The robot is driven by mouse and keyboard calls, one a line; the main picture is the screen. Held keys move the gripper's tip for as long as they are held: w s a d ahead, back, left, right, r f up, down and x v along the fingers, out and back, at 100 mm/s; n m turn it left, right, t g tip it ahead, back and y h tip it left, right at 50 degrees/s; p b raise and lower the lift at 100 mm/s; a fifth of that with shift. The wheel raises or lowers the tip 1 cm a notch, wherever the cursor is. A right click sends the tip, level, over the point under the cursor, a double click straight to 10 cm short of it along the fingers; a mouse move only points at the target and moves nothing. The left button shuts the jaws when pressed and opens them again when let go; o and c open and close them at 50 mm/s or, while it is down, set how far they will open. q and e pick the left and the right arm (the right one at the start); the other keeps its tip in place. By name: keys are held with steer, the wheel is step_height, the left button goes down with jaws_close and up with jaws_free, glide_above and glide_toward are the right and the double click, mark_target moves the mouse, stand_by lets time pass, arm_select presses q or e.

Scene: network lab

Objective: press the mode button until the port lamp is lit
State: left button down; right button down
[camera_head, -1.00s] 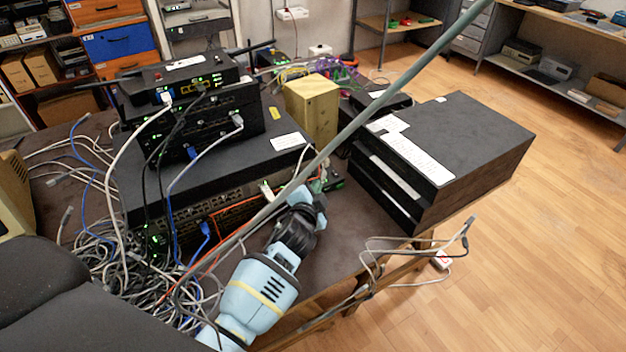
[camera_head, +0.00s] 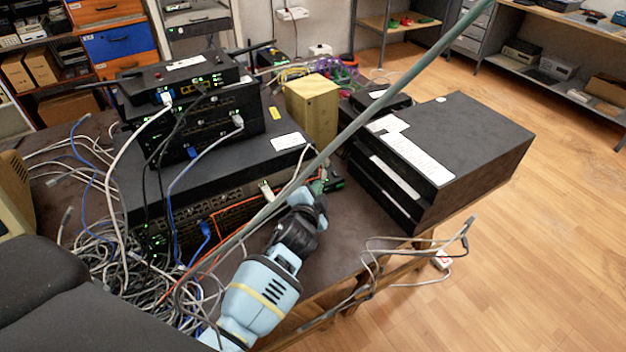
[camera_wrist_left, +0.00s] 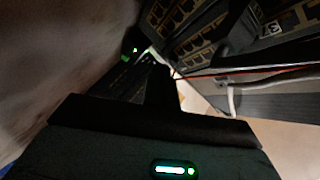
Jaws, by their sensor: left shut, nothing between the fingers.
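My left gripper (camera_head: 314,192) reaches in from the bottom, close to the front right corner of the wide black switch (camera_head: 225,165) at the bottom of the stack. In the left wrist view its dark fingers (camera_wrist_left: 160,85) are together with nothing between them. A row of ports (camera_wrist_left: 185,30) shows up and to the right of them. Small green lights (camera_wrist_left: 132,51) show just beyond the fingertips. The mode button cannot be made out, and I cannot tell whether the fingertips touch anything. The port lamp cannot be singled out. My right gripper is out of view.
Smaller devices (camera_head: 180,75) with white, black and blue cables stand on the switch. Tangled cables (camera_head: 100,240) lie at left. A tan box (camera_head: 312,108) stands behind and black boxes (camera_head: 450,150) at right. A grey-green rod (camera_head: 400,95) crosses the view diagonally.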

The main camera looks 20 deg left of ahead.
arm_select(q)
steer(key=shift+s+d, duration=0.25)
steer(key=shift+s+d, duration=0.75)
steer(key=shift+d, duration=0.25)
steer(key=shift+s+d, duration=0.75)
steer(key=shift+d, duration=0.25)
